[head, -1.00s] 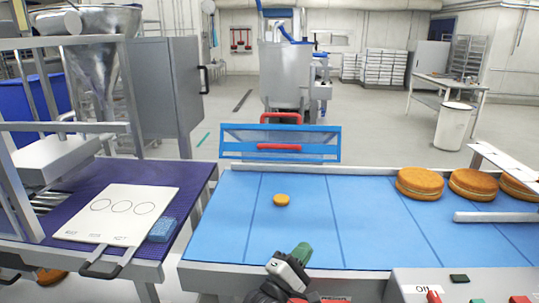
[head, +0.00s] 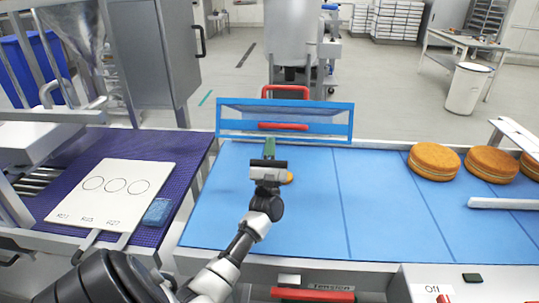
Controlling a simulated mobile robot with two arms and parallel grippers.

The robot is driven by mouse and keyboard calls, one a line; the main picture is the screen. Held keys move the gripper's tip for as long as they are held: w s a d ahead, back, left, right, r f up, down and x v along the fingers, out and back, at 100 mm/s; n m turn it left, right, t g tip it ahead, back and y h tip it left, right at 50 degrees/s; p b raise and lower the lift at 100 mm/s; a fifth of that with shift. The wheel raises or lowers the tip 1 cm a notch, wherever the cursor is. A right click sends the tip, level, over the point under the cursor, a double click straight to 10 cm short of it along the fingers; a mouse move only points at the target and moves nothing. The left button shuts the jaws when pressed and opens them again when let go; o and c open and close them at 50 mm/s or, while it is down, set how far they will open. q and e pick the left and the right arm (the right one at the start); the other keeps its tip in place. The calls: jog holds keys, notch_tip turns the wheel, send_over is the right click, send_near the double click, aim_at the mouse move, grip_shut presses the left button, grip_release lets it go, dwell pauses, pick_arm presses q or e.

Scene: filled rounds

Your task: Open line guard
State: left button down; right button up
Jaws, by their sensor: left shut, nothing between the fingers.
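The line guard (head: 228,120) is a blue-framed panel at the far edge of the blue belt, with a clear-looking middle. I cannot tell whether the tip touches the guard; a small gap seems to show. My right gripper is not in view.
A small orange cake (head: 290,178) lies on the blue belt (head: 385,215), partly hidden by my left gripper. Several larger round cakes (head: 435,162) stand at the right. A white board (head: 110,195) and a blue sponge (head: 158,211) lie on the purple belt (head: 190,165) at left.

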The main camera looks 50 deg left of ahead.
pick_arm(q)
jog(key=shift+x, duration=0.9)
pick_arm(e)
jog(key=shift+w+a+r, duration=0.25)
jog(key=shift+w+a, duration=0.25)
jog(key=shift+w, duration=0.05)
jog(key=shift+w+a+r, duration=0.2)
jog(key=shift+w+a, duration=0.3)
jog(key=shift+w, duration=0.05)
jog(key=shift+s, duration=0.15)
